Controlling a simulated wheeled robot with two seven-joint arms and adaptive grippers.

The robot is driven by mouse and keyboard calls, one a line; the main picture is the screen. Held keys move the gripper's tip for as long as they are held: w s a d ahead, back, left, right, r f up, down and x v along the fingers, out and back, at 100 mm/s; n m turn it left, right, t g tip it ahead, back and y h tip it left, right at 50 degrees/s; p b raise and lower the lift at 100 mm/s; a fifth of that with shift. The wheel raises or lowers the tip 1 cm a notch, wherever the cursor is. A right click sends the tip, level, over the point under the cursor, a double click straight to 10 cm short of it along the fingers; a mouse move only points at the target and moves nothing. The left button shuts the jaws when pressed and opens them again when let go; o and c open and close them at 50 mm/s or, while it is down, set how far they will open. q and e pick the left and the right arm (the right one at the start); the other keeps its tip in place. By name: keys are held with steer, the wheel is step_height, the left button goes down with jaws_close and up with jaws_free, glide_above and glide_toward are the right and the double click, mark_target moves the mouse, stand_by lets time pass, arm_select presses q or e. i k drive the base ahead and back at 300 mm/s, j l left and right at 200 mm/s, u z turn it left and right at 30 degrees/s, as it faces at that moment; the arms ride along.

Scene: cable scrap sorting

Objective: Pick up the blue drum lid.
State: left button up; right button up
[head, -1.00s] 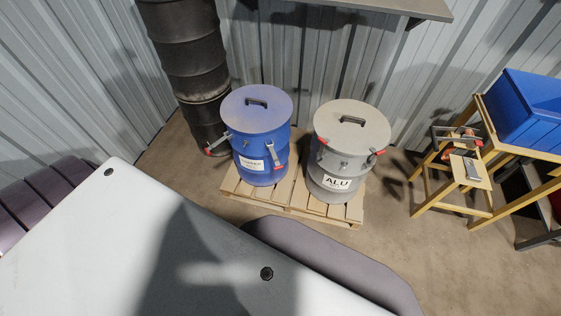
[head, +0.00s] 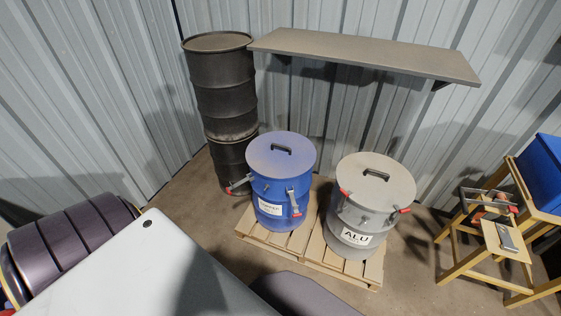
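The blue drum lid (head: 274,153) is a flat blue disc with a dark handle (head: 281,148) on top. It sits on the blue drum (head: 268,213), which has a white label that seems to read COPPER. Grey latches with red tips hang on the drum's sides, one sticking out at the left and one at the front right. The drum stands upright on a wooden pallet (head: 262,242). Neither of my grippers is in the head view.
A grey drum (head: 350,238) marked ALU, with its own lid, stands close right on a pallet. Stacked black drums (head: 222,90) stand behind left. A shelf (head: 365,53) juts from the wall above. A wooden stand (head: 470,232) with tools and a blue bin (head: 542,172) are at right.

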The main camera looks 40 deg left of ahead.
mark_target(275, 155)
steer(key=i+j+u, duration=0.1)
steer(key=j, duration=0.3)
steer(key=i+j+u, duration=0.1)
steer(key=j, duration=0.3)
steer(key=i+j, duration=0.2)
steer(key=j, duration=0.15)
steer(key=i+j+u, duration=0.15)
steer(key=j, duration=0.25)
steer(key=i+j+u, duration=0.1)
steer(key=j, duration=0.25)
